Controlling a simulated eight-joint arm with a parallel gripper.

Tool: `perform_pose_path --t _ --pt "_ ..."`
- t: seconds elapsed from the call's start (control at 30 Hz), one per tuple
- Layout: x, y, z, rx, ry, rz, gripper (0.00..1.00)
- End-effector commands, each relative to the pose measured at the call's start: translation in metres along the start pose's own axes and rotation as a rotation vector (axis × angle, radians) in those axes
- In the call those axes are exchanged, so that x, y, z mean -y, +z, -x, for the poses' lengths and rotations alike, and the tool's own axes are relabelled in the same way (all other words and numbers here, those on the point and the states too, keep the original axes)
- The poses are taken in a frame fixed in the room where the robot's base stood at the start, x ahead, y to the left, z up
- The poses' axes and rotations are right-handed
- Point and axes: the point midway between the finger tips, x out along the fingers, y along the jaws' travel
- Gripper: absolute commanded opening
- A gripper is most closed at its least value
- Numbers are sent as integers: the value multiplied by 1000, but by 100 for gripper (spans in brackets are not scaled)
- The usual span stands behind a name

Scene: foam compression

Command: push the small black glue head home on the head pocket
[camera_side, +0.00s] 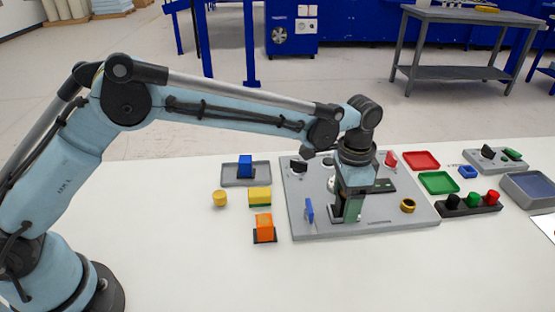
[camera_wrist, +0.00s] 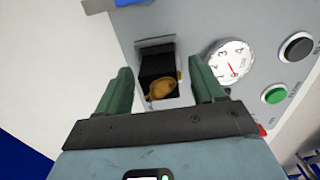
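A small black block with a brass-coloured rounded piece on its near end, which looks like the glue head (camera_wrist: 157,67), shows in the wrist view between my fingers. It sits against a pale grey bracket-like part, which may be the head pocket (camera_wrist: 155,43); how deep it sits I cannot tell. My gripper (camera_wrist: 161,72) has its two green fingers apart, one on each side of the black block, with a visible gap at both sides. In the side view my gripper (camera_side: 347,212) points down over the grey panel (camera_side: 385,222) and hides most of the head and pocket.
A dial gauge (camera_wrist: 231,62), a black button (camera_wrist: 296,46) and a green button (camera_wrist: 274,94) lie to the right in the wrist view. A blue upright lever (camera_side: 309,210) stands left of my gripper, and a brass ring (camera_side: 407,205) right.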

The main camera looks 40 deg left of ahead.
Motion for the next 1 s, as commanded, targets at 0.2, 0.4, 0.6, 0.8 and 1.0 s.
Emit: perform_pose_path --t 0.2,0.4,0.6,0.8,1.0 --pt "0 0 0 0 0 0 72" --pt "0 0 7 0 0 0 72" --pt "0 0 40 0 0 0 72" --pt "0 0 81 0 0 0 72" --pt "0 0 108 0 0 0 72"
